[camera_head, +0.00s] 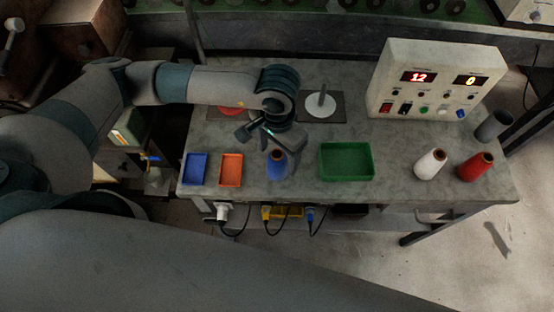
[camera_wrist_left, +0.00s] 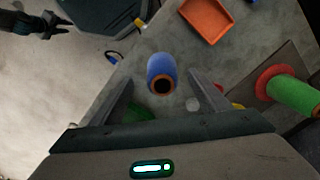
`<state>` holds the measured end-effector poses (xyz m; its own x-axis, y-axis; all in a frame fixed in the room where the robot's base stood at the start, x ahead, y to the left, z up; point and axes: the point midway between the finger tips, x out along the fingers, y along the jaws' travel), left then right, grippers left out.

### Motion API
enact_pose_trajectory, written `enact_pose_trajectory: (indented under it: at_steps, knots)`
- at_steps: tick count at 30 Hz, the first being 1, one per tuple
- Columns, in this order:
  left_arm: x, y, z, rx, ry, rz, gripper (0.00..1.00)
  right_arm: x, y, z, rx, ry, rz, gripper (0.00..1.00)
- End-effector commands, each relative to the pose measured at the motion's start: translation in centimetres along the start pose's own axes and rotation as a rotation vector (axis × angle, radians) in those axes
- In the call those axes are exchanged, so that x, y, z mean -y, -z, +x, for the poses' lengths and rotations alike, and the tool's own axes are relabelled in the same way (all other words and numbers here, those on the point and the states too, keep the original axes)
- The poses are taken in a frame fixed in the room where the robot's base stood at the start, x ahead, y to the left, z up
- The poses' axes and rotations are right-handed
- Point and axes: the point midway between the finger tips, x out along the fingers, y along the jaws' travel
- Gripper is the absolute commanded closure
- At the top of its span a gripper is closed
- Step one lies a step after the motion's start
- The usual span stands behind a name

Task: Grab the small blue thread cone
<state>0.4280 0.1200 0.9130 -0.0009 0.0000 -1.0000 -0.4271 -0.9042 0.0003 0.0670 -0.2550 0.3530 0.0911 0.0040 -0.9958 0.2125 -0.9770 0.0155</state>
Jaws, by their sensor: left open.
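The small blue thread cone (camera_head: 277,165) stands upright on the grey table, between the orange tray and the green tray. In the left wrist view the blue cone (camera_wrist_left: 162,75) shows with its brown top toward the camera. My left gripper (camera_head: 272,148) is just above and around the cone in the head view; part of the cone is hidden behind it. In the wrist view my left gripper (camera_wrist_left: 160,92) is open, with one finger on each side of the cone and a gap on both sides.
A blue tray (camera_head: 195,168), an orange tray (camera_head: 231,170) and a green tray (camera_head: 347,161) lie along the front. A white cone (camera_head: 430,164) and a red cone (camera_head: 475,166) stand at the right. A control box (camera_head: 432,82) stands behind. A green spool (camera_wrist_left: 290,94) shows in the wrist view.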

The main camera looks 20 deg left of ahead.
Motion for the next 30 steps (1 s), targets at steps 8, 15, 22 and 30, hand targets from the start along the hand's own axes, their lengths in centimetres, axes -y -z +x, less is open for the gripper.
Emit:
enact_pose_trajectory:
  at_steps: [8,15,22,30]
  knots:
    - [0.0,0.0,1.7,-0.001,0.001,0.0,0.3,0.0,0.1,-0.8,0.0,0.0,0.0,0.69]
    - [0.0,0.0,1.8,-0.001,0.0,0.0,0.3,0.0,0.1,-0.7,0.0,0.0,0.0,0.69]
    - [0.1,0.0,2.4,0.003,-0.001,-0.001,0.3,0.0,0.1,-1.7,0.0,0.0,0.0,0.69]
    - [0.3,0.0,5.2,0.004,-0.001,-0.001,0.3,-0.1,0.3,-3.9,0.0,0.0,0.0,0.69]
